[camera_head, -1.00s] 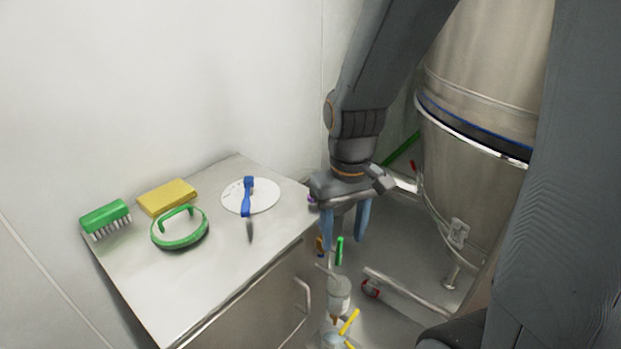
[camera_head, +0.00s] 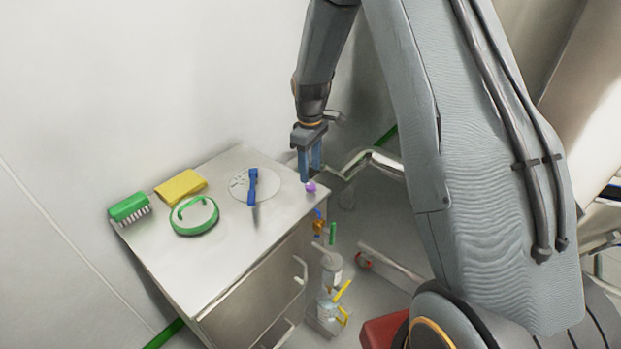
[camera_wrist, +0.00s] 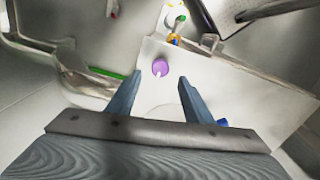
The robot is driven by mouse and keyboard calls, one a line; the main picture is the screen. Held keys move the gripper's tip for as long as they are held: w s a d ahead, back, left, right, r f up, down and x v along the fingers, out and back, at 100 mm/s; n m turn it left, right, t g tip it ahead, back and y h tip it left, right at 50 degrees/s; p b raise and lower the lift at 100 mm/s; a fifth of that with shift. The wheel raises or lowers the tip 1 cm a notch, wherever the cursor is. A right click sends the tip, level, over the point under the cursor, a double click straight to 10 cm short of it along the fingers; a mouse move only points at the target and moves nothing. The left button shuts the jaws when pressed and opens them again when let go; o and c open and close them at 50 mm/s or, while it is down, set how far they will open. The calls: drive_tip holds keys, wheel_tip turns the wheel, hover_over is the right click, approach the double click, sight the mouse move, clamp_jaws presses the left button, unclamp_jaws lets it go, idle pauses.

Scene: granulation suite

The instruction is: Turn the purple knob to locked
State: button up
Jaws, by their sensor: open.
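The purple knob (camera_head: 310,187) sits at the right corner of the steel cabinet top. In the wrist view the knob (camera_wrist: 160,67) is a round purple disc with a pale notch at its lower edge, lying ahead of the fingertips and between their lines. My gripper (camera_head: 309,180) is open, pointing down beside the knob in the head view. In the wrist view its two blue-grey fingers (camera_wrist: 160,80) are apart with nothing between them. I cannot tell whether a finger touches the knob. No locked marking is legible.
On the cabinet top (camera_head: 225,262) are a white disc (camera_head: 240,192) with a blue-handled tool (camera_head: 253,185), a green ring-handled item (camera_head: 193,216), a yellow cloth (camera_head: 181,186) and a green brush (camera_head: 130,208). A metal pipe frame (camera_head: 370,157) stands behind right.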

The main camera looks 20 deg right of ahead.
sight(310, 185)
drive_tip(key=shift+f+p, duration=0.75)
drive_tip(key=shift+f, duration=1.95)
drive_tip(key=c, duration=1.1)
